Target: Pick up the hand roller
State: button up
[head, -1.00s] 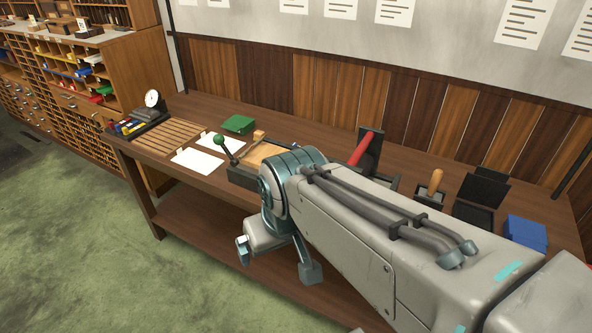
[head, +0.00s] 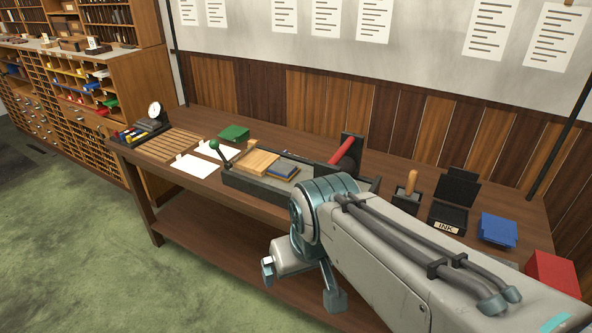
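A tool with an upright orange-brown wooden handle (head: 411,181), which looks like the hand roller, stands in a small dark holder (head: 405,203) on the right half of the bench. Its lower part is hidden in the holder. My gripper (head: 302,287) hangs in front of the bench's front edge, to the left of the handle and lower in the picture. Its two fingers are spread apart with nothing visible between them.
The wooden bench (head: 190,125) carries a press bed with a red roller (head: 346,153), a black ink box (head: 448,216), a blue block (head: 497,230) and a red block (head: 553,272). White sheets (head: 194,167) lie left. Green floor is open at left.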

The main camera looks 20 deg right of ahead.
aim_at(408, 194)
jog(key=z, duration=0.65)
jog(key=i, duration=0.95)
jog(key=z, duration=0.35)
jog(key=k, duration=0.3)
jog(key=z, duration=0.65)
